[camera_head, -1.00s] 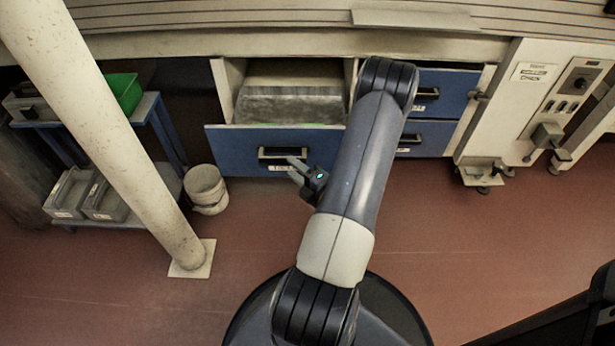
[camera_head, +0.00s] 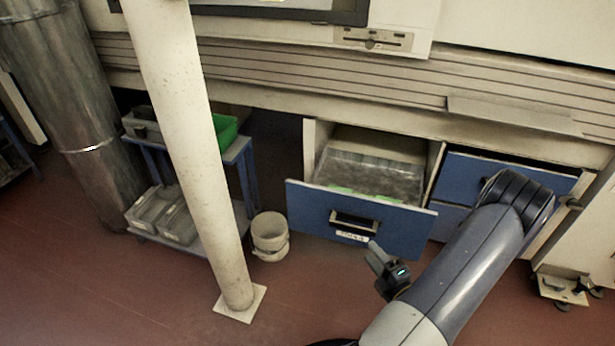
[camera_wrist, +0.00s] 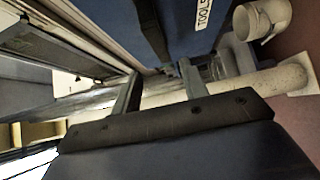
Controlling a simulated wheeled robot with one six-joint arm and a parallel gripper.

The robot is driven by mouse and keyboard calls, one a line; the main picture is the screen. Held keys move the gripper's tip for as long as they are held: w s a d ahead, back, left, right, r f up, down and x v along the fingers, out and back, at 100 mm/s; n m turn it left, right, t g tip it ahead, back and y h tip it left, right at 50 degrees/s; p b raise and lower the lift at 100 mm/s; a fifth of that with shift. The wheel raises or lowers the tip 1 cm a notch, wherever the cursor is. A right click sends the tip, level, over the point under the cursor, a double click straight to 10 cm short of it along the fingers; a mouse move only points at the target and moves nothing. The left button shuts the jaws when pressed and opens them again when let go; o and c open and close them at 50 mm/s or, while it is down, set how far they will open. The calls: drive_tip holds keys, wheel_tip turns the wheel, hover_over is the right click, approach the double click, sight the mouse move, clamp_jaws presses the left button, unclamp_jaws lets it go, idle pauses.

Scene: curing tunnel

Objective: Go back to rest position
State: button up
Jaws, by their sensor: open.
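My gripper (camera_head: 380,262) is in front of the blue drawer front (camera_head: 362,222), just below and right of its handle (camera_head: 353,222). In the wrist view my gripper (camera_wrist: 160,92) shows two fingers spread apart with nothing between them. The drawer is pulled open, with a clear or grey liner and some green inside. In the wrist view the drawer front (camera_wrist: 180,25) with a "TOOLS" label is close beyond the fingers. Whether a finger touches the drawer cannot be told.
A pale column (camera_head: 190,150) stands left of the drawer. A white bucket (camera_head: 270,236) is on the floor beside it. A blue cart (camera_head: 240,150) holds a green bin (camera_head: 225,130) and grey trays (camera_head: 165,212). A closed blue drawer (camera_head: 500,172) is right. Red floor at the front left is clear.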

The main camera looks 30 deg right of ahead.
sight(354, 230)
drive_tip(key=w, duration=0.3)
drive_tip(key=w+b, duration=0.1)
drive_tip(key=w, duration=0.2)
drive_tip(key=w+b, duration=0.1)
drive_tip(key=w, duration=0.2)
drive_tip(key=shift+w+d, duration=0.1)
drive_tip(key=shift+d, duration=0.25)
drive_tip(key=shift+w+d, duration=0.15)
drive_tip(key=shift+w, duration=0.7)
